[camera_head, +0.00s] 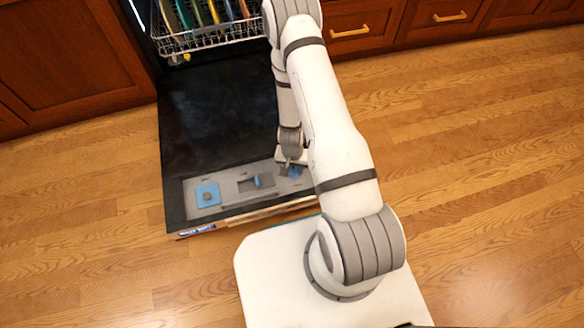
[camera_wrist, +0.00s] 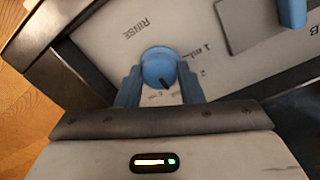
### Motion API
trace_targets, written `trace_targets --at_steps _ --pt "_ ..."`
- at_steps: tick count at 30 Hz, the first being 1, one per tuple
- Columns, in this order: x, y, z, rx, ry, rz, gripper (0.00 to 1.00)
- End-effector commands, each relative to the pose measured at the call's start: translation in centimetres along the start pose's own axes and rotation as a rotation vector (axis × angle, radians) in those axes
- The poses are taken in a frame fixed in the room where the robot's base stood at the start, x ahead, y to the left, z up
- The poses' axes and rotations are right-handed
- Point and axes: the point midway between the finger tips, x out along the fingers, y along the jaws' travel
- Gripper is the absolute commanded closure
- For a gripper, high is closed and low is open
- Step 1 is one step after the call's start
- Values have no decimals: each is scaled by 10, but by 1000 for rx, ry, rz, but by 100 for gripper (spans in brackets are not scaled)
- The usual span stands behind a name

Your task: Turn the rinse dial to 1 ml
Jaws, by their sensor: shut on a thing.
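The rinse dial (camera_wrist: 157,66) is a round blue knob on the grey panel of the open dishwasher door. "RINSE" is printed at its upper left, "1 ml" to its upper right and "2" below that. Lower marks are partly hidden by a finger. A dark pointer line on the knob points down and slightly right, away from "1 ml". My gripper (camera_wrist: 160,78) is shut on the dial, one blue finger on each side. In the head view my gripper (camera_head: 292,163) reaches down over the dial (camera_head: 295,173), partly covering it.
The dishwasher door (camera_head: 215,115) lies open and flat. Its panel also holds a blue square lid (camera_head: 208,195) and a compartment with a blue latch (camera_head: 264,180). A rack of plates (camera_head: 207,38) stands at the back. Wooden floor is clear to the right.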

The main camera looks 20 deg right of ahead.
Motion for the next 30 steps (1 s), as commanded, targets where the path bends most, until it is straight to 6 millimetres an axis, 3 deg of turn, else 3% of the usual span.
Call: trace_targets --at_steps 4,6,8,30 --pt "0 0 0 0 0 0 89" --pt "0 -5 2 -2 0 0 84" --pt "0 -3 0 -4 2 -1 89" --pt "-1 -1 -6 1 13 -4 89"
